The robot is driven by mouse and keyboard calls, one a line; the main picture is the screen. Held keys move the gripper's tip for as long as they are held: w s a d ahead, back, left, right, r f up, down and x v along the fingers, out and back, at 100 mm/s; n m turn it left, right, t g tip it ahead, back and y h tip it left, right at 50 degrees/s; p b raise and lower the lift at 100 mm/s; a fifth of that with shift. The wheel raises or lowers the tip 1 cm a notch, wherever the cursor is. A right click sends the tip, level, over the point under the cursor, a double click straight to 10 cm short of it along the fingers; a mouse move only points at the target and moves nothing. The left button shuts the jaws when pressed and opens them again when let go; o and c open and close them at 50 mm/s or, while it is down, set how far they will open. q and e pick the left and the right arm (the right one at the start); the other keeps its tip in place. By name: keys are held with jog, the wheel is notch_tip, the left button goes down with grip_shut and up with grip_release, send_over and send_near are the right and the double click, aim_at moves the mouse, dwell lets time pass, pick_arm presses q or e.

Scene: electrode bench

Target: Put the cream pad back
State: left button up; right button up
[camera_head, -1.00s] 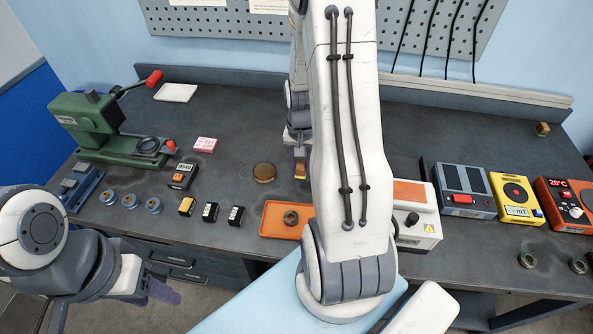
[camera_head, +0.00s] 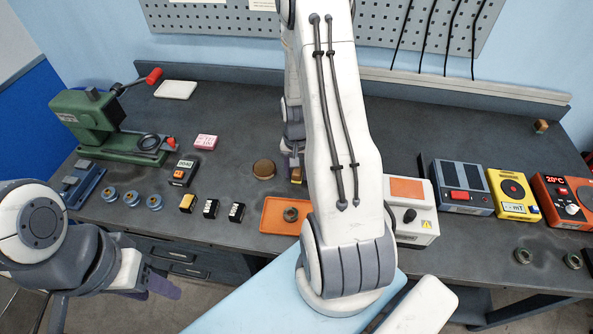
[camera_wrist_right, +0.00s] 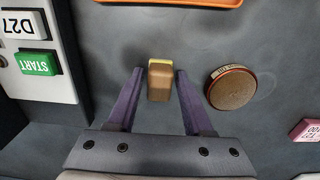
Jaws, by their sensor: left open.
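A flat cream slab (camera_head: 176,90), the nearest match to a cream pad, lies at the back left of the bench. A small brown block with a yellow-cream end (camera_head: 297,174) stands behind the orange tray; it also shows in the right wrist view (camera_wrist_right: 160,84). My right gripper (camera_wrist_right: 158,72) is open, its purple fingers on either side of this block with a gap at each side. In the head view my right arm hides much of that gripper. My left gripper (camera_head: 160,286) is open and empty, low in front of the bench, far from the slab.
A round brown tin (camera_head: 264,169) is beside the block and shows in the wrist view (camera_wrist_right: 232,88). An orange tray (camera_head: 270,214) holding a ring is in front. A white device (camera_head: 412,226) stands right of my arm. A green press (camera_head: 88,128) is at left.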

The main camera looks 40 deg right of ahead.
aim_at(297, 170)
jog(key=shift+o, duration=0.3)
jog(key=shift+r, duration=0.1)
jog(key=shift+r, duration=0.6)
notch_tip(297, 170, up, 11)
jog(key=b, duration=0.1)
jog(key=s+a+r+n, duration=0.1)
jog(key=a+r+n, duration=0.25)
jog(key=a, duration=0.55)
jog(key=s+a+r+n, duration=0.15)
jog(key=a+n, duration=0.25)
jog(key=a, duration=0.5)
jog(key=s+a+r+n+y, duration=0.1)
jog(key=s+a+r+n, duration=0.2)
jog(key=s+a+n, duration=0.7)
jog(key=s+a, duration=0.3)
jog(key=shift+s, duration=0.4)
jog(key=shift+r, duration=0.1)
